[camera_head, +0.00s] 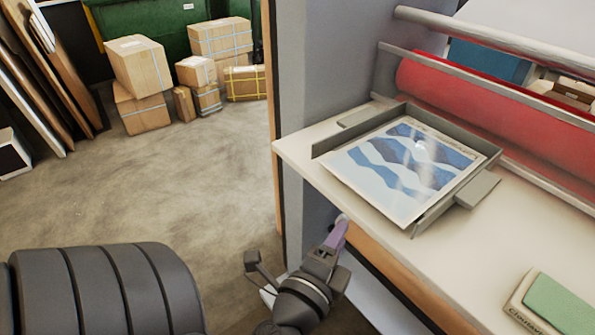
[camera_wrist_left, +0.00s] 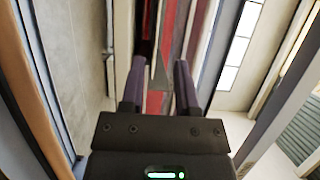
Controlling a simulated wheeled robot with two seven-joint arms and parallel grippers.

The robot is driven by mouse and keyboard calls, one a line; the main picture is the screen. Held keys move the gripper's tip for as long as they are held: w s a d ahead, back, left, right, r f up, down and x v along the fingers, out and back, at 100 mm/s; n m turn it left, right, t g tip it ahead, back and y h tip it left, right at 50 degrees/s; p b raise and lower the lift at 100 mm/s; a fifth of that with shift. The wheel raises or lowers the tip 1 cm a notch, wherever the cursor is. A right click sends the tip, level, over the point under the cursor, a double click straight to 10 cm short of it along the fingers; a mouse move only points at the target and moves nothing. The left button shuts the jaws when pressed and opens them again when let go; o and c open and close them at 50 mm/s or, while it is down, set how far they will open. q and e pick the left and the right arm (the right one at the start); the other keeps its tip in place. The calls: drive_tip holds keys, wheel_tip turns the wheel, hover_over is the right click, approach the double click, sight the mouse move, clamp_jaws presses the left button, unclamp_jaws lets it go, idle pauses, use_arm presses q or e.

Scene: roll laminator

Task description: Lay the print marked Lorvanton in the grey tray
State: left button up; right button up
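A print (camera_head: 392,167) with blue and white wave bands lies face up and flat in the grey tray (camera_head: 456,203) on the laminator's bench. Small lettering runs along its far edge, too small to read. No tray wall shows along the print's near left edge. My left gripper (camera_head: 338,236) is below and in front of the bench's near edge, apart from the print and tray. In the left wrist view its two purple fingers (camera_wrist_left: 159,88) stand apart with nothing held between them. My right gripper is not in view.
The laminator's red roller (camera_head: 490,110) and metal bars lie behind the tray. A green-topped block (camera_head: 553,308) with partly readable lettering sits at the bench's front right. The bench (camera_head: 515,240) between it and the tray is clear. Cardboard boxes (camera_head: 140,65) stand on the floor far left.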

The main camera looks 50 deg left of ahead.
use_arm(q)
drive_tip(key=s+d+f+n+g+h, duration=0.1)
drive_tip(key=s+f+g, duration=0.15)
drive_tip(key=f, duration=0.75)
drive_tip(key=s+d+f+n+g+h, duration=0.15)
drive_tip(key=f+g, duration=0.25)
drive_tip(key=f, duration=0.5)
drive_tip(key=s+d+f+n+g+h, duration=0.1)
drive_tip(key=s+f+n+g+h, duration=0.15)
drive_tip(key=f, duration=0.75)
drive_tip(key=s+f+n+g, duration=0.3)
drive_tip(key=s+f, duration=0.3)
drive_tip(key=s, duration=0.4)
drive_tip(key=s+f+n+g, duration=0.3)
drive_tip(key=s+f, duration=0.3)
drive_tip(key=s, duration=0.4)
drive_tip(key=shift+s+a+n+g, duration=0.3)
drive_tip(key=shift+a+g, duration=0.1)
drive_tip(key=shift+g, duration=0.4)
drive_tip(key=shift+w+f, duration=0.1)
